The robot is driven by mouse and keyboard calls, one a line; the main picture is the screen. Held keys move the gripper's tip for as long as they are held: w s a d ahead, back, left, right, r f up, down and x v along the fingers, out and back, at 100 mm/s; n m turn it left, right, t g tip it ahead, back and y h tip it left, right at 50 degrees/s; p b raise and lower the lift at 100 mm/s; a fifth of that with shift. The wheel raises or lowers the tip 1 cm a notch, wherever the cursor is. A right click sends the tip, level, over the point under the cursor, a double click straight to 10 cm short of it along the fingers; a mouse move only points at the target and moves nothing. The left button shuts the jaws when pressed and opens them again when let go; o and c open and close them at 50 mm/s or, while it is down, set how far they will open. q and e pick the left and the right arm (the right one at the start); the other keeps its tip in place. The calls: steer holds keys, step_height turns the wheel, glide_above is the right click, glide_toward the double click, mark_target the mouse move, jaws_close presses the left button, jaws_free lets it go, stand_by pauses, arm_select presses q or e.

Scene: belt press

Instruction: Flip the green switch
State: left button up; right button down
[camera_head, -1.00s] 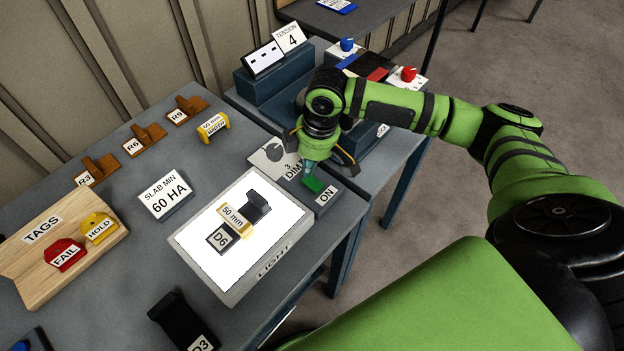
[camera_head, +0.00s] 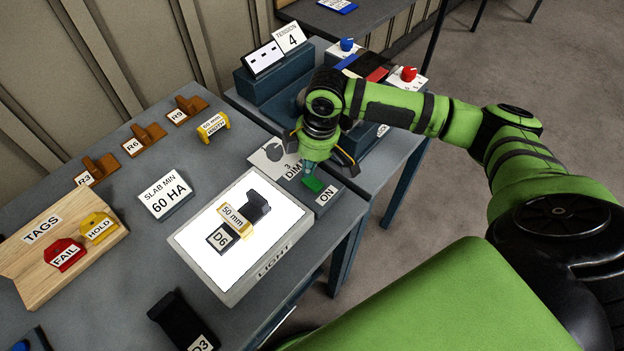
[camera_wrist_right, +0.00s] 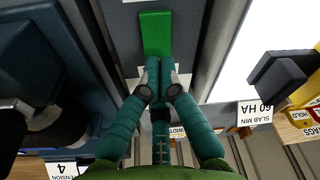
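The green switch (camera_head: 313,184) is a small green rocker on a grey box labelled ON, at the right corner of the light box. It also shows at the top middle of the right wrist view (camera_wrist_right: 155,33). My right gripper (camera_head: 309,169) points down at the switch. In the right wrist view its two teal fingers (camera_wrist_right: 158,65) are shut together with nothing seen between them. Their tips overlap the switch's lower end in that view; I cannot tell whether they touch it. My left gripper is not in view.
A lit light box (camera_head: 190,258) bears a yellow 50 mm piece (camera_head: 236,220) and black parts. A DIM dial plate (camera_head: 272,158) sits beside the switch box. A press unit with blue (camera_head: 347,44) and red (camera_head: 408,73) knobs stands behind my right arm.

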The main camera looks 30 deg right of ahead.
steer(key=shift+f+b, duration=0.3)
steer(key=shift+f, duration=0.7)
stand_by(0.3)
step_height(320, 180, up, 7)
steer(key=p, duration=0.9)
steer(key=shift+r, duration=0.1)
stand_by(0.4)
